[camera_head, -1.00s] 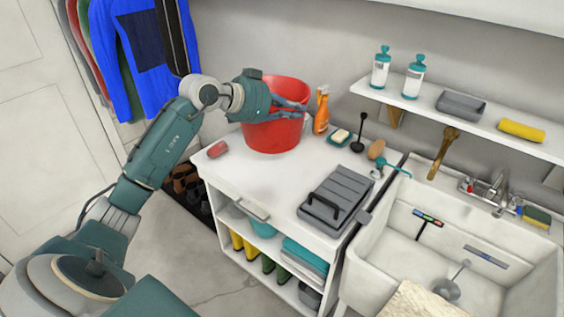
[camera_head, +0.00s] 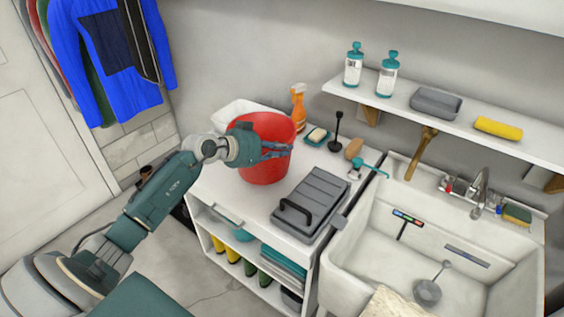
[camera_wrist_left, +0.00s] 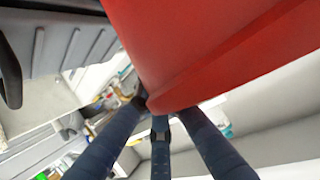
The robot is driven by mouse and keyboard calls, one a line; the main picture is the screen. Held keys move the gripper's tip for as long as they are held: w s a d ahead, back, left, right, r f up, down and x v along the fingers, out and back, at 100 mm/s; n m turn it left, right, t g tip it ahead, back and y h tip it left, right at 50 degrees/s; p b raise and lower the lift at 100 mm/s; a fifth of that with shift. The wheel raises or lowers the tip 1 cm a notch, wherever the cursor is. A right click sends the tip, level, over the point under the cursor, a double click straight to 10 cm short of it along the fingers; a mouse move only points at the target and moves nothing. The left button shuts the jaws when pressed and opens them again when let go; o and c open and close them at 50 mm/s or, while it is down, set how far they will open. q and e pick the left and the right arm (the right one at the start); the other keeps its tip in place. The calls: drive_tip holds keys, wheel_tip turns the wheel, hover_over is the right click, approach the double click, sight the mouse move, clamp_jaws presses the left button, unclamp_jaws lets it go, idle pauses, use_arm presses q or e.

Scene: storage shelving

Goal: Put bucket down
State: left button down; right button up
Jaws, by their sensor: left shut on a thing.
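The red bucket (camera_head: 262,172) is upright at the white cabinet top (camera_head: 250,204). My left gripper (camera_head: 277,150) reaches across the bucket's near side, shut on its upper part. I cannot tell whether the bucket's base touches the cabinet top or hangs just above it. In the left wrist view the bucket (camera_wrist_left: 210,45) fills the upper middle, with the dark fingers (camera_wrist_left: 160,120) against its edge. My right gripper is not in view.
A grey tool case (camera_head: 313,198) lies right of the bucket. A white tub (camera_head: 235,112) and an orange spray bottle (camera_head: 298,108) stand behind it. A soap dish (camera_head: 316,136), black plunger (camera_head: 336,130) and brush (camera_head: 354,149) line the back. The sink (camera_head: 400,245) is at right.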

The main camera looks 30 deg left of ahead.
use_arm(q)
drive_tip(key=shift+f, duration=2.45)
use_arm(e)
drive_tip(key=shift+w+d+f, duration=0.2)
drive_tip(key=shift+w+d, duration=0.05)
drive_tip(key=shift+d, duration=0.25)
use_arm(q)
drive_tip(key=c, duration=1.9)
unclamp_jaws()
drive_tip(key=shift+f, duration=0.15)
drive_tip(key=shift+o, duration=0.2)
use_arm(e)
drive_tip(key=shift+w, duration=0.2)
use_arm(q)
drive_tip(key=shift+b, duration=0.3)
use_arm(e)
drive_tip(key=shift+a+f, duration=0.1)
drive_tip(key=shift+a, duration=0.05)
use_arm(q)
drive_tip(key=v, duration=1.2)
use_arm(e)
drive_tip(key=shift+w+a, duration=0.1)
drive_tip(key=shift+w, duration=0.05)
